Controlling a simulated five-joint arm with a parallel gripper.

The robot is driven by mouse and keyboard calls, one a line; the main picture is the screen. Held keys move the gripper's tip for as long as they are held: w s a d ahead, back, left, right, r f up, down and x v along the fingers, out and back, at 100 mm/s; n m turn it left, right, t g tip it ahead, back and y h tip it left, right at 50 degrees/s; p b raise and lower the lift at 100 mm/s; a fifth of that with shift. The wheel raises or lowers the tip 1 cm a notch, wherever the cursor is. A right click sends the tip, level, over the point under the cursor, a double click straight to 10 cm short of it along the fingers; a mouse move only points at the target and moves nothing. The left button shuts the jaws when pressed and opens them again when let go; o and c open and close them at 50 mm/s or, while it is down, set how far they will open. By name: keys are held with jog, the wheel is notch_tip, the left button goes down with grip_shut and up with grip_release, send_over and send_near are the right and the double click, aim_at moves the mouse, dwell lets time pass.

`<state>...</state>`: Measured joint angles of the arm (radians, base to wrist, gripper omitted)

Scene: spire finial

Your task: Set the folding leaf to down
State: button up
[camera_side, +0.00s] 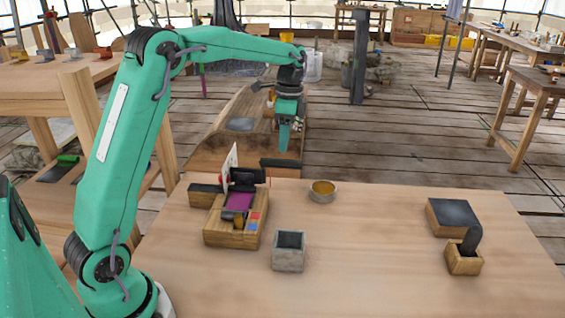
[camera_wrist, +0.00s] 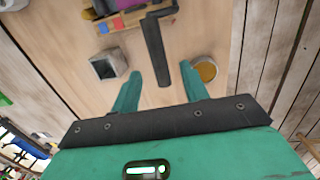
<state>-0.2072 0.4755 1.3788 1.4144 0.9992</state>
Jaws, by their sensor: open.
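A wooden block device (camera_side: 232,232) stands on the table's left part. It carries an upright white panel (camera_side: 229,168), a purple part (camera_side: 240,200) and several small coloured pieces. A dark flat bar (camera_side: 284,163) sticks out to the right at its back edge; in the wrist view the dark bar (camera_wrist: 156,50) shows between my fingers. I cannot tell for sure which piece is the folding leaf. My gripper (camera_side: 285,146) points down above and behind the bar. Its fingers are spread in the wrist view (camera_wrist: 161,72), and I see no grip on anything.
A grey square cup (camera_side: 289,252) stands in front, and a round bowl (camera_side: 322,191) with yellowish contents sits right of the device. A dark-topped block (camera_side: 452,216) and a small wooden holder with a dark piece (camera_side: 464,258) stand at the right. The table's middle is clear.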

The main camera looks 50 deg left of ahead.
jog(key=shift+s+d+f, duration=0.15)
jog(key=shift+f, duration=1.25)
jog(key=shift+s+d+f, duration=0.15)
jog(key=shift+f, duration=1.2)
grip_shut()
